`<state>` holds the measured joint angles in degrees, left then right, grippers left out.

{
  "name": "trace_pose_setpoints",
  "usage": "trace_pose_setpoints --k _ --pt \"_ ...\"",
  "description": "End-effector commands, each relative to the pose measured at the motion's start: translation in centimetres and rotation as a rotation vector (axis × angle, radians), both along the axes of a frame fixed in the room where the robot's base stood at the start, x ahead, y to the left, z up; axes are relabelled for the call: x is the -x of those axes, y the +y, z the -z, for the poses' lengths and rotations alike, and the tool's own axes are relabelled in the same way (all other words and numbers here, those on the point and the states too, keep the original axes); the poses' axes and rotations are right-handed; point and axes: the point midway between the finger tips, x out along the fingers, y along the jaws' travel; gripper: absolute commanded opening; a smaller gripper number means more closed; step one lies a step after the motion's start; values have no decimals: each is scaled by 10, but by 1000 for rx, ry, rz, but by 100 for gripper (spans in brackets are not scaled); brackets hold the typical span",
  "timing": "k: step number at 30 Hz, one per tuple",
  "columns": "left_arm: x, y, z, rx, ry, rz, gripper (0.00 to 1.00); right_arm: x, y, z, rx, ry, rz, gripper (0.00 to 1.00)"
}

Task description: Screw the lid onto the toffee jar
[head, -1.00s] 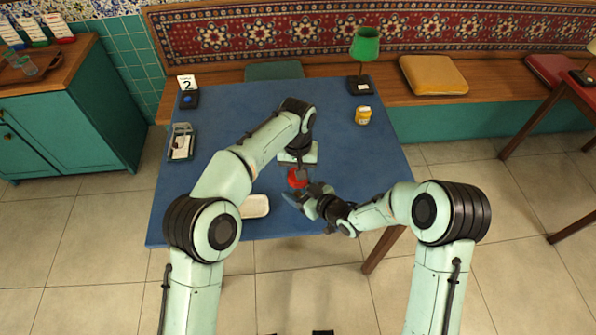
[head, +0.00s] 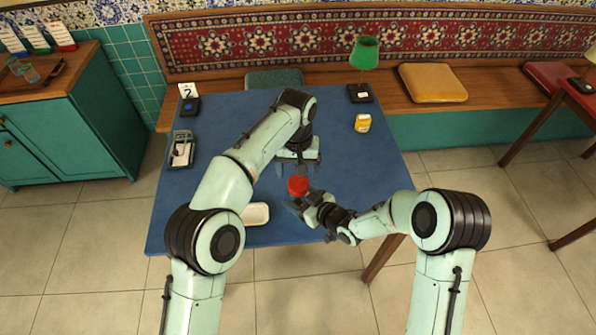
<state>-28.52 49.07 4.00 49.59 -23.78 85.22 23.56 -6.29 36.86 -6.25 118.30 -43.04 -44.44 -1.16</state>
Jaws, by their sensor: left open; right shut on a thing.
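A red lid (head: 298,184) shows at the middle of the blue table, seemingly on top of the toffee jar; the jar's body is mostly hidden behind my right gripper. My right gripper (head: 300,202) is shut on the jar from the front right. My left gripper (head: 297,171) points down just behind and above the red lid, open and apart from it. Whether the lid sits level on the jar is too small to tell.
On the blue table (head: 225,130) are a white dish (head: 256,214), a tray with a paper (head: 182,150), a number 2 sign (head: 188,92), a yellow jar (head: 362,123) and a green lamp (head: 365,55).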

Motion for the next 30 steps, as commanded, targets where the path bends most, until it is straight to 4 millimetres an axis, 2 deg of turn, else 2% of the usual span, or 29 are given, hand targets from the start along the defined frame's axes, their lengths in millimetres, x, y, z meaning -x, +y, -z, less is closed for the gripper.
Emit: trace_pose_setpoints --k 4,12,15,25,30 --pt "0 -1 -3 1 -1 -12 80 0 0 -1 -1 -3 0 0" --pt "-1 -1 -30 -1 1 -160 80 0 0 -1 -1 -3 0 0" --pt "-1 0 -34 -2 2 -190 80 0 0 -1 -1 -3 0 0" --pt "-1 1 -34 -4 2 -193 80 0 0 -1 -1 -3 0 0" --pt "0 1 -18 -5 4 -191 80 0 0 -1 -1 -3 0 0"
